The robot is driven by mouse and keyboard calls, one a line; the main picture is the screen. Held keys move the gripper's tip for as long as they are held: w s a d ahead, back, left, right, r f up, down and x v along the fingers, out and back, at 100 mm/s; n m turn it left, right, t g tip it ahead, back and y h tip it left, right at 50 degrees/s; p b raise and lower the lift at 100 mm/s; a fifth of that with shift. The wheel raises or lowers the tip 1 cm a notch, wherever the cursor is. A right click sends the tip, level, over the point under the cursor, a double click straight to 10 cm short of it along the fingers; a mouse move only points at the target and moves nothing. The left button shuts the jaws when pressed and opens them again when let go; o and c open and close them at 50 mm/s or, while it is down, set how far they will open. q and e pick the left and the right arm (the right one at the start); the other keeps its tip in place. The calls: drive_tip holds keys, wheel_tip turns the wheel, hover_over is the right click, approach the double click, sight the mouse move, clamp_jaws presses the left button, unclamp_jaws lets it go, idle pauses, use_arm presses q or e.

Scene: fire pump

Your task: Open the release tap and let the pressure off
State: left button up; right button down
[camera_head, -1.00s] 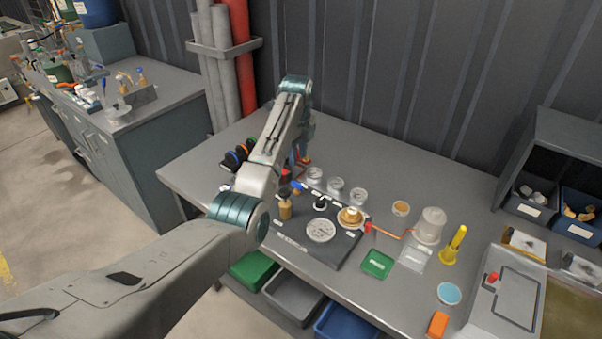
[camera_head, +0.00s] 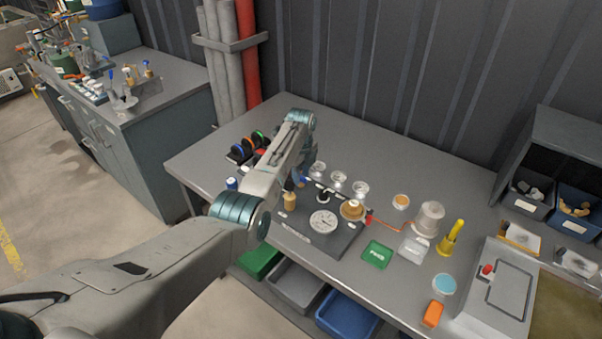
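A dark pump board (camera_head: 335,243) lies on the grey bench. It carries a round white dial gauge (camera_head: 323,221), a brass cylinder (camera_head: 290,201), a small black-and-white fitting (camera_head: 323,195) and a round brass part (camera_head: 351,210). A bit of blue at the board's back left may be the release tap's handle; my forearm mostly hides that area, so its position is unclear. My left arm reaches over the board's back left corner, with its wrist bent down. The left gripper (camera_head: 301,175) is largely hidden behind the forearm, its fingers not clear. My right gripper is out of view.
To the right are a green tag (camera_head: 377,254), a white container (camera_head: 429,217), a yellow tool (camera_head: 451,239) and an orange block (camera_head: 433,314). Coloured rolls (camera_head: 247,145) stand left of my wrist. Trays (camera_head: 347,317) sit below the bench.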

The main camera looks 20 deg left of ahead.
use_arm(q)
clamp_jaws()
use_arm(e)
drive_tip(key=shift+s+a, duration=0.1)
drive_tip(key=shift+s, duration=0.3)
